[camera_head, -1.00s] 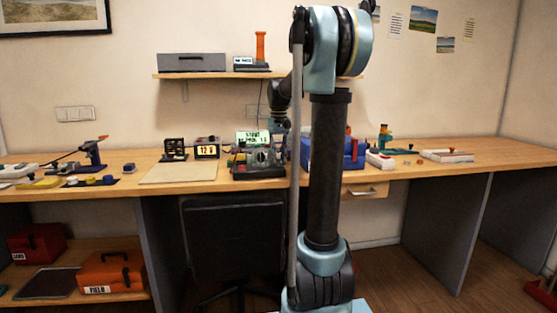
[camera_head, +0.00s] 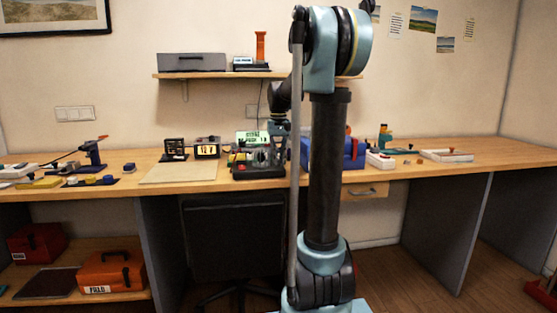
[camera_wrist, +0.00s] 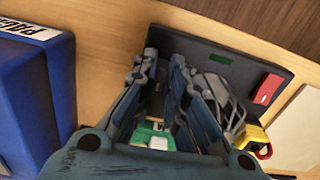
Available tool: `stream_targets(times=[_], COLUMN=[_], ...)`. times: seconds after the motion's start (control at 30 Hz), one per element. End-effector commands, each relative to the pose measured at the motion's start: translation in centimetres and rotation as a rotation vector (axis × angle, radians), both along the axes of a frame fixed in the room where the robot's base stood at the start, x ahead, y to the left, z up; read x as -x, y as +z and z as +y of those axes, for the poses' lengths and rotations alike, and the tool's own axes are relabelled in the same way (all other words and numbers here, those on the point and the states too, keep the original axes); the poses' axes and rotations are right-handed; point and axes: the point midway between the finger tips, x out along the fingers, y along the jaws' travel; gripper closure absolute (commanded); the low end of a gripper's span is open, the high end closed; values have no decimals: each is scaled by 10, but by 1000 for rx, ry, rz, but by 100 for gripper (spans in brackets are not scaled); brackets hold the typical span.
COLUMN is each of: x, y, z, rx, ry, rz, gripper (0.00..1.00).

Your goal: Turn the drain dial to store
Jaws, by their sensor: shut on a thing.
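The dark device (camera_head: 258,171) stands on the desk with a lit green display (camera_head: 250,137); its text is too small to read surely. In the wrist view its dark face (camera_wrist: 235,67) fills the upper middle, with a small green light and a red switch (camera_wrist: 267,88). My gripper (camera_wrist: 169,72) is at the left part of this face, its fingers shut on what appears to be the drain dial. The fingers hide the dial, so its pointer setting cannot be seen. In the head view my gripper (camera_head: 277,152) is small and partly behind my arm.
A blue box (camera_wrist: 30,105) stands close on the left in the wrist view. A yellow object (camera_wrist: 254,138) lies beside the device on the right. A pale mat (camera_head: 178,173) and a small lit meter (camera_head: 206,150) are left of the device in the head view.

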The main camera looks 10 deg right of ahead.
Motion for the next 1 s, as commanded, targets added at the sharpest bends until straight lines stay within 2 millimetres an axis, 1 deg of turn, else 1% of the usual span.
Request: stream_targets(times=[0.27,0.7,1.0], x=[0,-1,-2], y=[0,0,0], z=[-1,-3,-4], rx=[0,-1,-1], ry=[172,584,826], rz=[0,0,0], gripper=[100,100,100])
